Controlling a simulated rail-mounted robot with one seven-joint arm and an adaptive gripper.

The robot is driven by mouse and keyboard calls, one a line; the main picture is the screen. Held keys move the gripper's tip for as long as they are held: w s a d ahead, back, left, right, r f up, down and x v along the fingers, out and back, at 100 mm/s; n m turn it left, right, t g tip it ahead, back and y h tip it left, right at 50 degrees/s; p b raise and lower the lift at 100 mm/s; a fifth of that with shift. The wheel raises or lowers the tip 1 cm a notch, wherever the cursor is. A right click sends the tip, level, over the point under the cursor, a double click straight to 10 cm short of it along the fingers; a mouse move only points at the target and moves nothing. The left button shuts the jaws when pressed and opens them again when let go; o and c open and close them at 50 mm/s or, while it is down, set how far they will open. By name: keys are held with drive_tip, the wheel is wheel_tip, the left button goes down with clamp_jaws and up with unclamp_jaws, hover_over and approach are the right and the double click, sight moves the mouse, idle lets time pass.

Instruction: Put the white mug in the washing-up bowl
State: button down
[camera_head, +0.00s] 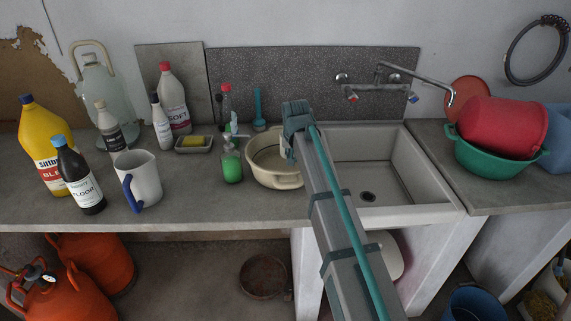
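The white mug (145,178) stands upright on the worktop at left, with its blue handle (129,193) toward the front left. A cream washing-up bowl (276,179) sits at the left edge of the sink. My grey arm, with a teal hose along it, rises from the lower right and covers the bowl's right side. The arm's blocky upper end shows at the bowl's back right. I see no gripper fingers. The mug stands clear of the arm.
Bottles, including a dark one (80,185) and a yellow one (42,140), stand left of the mug. A green soap bottle (231,165) and sponge dish (193,149) stand between mug and bowl. The sink (345,157) is at right. The worktop front (205,205) is clear.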

drive_tip(key=a+f, duration=0.1)
drive_tip(key=w+a+f+p, duration=0.1)
drive_tip(key=f, duration=0.1)
drive_tip(key=shift+w+a, duration=0.1)
drive_tip(key=shift+a, duration=0.1)
drive_tip(key=shift+a+f+p, duration=0.1)
drive_tip(key=shift+f+p, duration=0.25)
drive_tip(key=shift+f, duration=1.4)
drive_tip(key=shift+f, duration=0.1)
drive_tip(key=c, duration=1.2)
unclamp_jaws()
drive_tip(key=b+v, duration=0.3)
drive_tip(key=v, duration=0.9)
